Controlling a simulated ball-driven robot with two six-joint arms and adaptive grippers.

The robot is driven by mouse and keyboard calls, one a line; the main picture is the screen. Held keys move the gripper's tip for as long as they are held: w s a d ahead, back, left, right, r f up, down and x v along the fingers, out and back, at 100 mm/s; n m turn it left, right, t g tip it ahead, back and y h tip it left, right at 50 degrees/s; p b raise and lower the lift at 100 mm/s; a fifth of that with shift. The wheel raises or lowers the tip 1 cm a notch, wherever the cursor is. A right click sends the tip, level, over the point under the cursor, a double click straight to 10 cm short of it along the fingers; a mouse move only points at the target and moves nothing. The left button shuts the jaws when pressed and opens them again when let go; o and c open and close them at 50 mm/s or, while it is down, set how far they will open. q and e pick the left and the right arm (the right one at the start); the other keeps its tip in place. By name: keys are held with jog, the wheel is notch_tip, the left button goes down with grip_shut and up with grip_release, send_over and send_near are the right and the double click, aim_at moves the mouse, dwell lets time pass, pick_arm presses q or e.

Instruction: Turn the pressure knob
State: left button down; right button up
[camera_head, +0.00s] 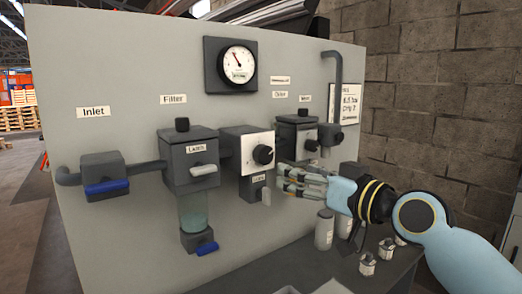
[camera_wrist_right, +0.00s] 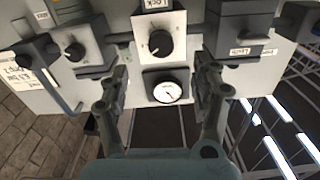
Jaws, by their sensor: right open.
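The black pressure knob (camera_head: 263,154) sits on the white face of a dark box in the middle of the grey panel. In the right wrist view the knob (camera_wrist_right: 160,43) shows its pointer mark and lies beyond the fingertips, roughly centred between them. My right gripper (camera_head: 282,177) comes in from the right, just right of and slightly below the knob. In the right wrist view my right gripper (camera_wrist_right: 161,73) has its fingers wide apart with nothing between them. I see no contact with the knob. My left gripper is out of view.
A round gauge (camera_head: 237,63) is above the box. The filter (camera_head: 189,153) and the inlet valve with a blue handle (camera_head: 106,187) are to the left. Another unit (camera_head: 298,132) stands close right of the knob. Small canisters (camera_head: 324,230) stand on the dark bench below.

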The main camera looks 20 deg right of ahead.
aim_at(267, 154)
jog(key=x, duration=0.3)
jog(key=r+p+x, duration=0.1)
jog(key=x, duration=0.5)
jog(key=shift+w+a+r+p, duration=0.2)
jog(key=shift+w+r+p, duration=0.05)
jog(key=shift+r+p, duration=0.1)
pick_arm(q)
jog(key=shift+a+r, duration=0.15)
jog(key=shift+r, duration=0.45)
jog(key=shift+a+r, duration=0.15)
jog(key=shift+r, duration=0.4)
pick_arm(e)
jog(key=shift+w+a+f, duration=0.1)
jog(key=shift+w+a, duration=0.1)
jog(key=shift+w, duration=0.45)
jog(key=c, duration=1.2)
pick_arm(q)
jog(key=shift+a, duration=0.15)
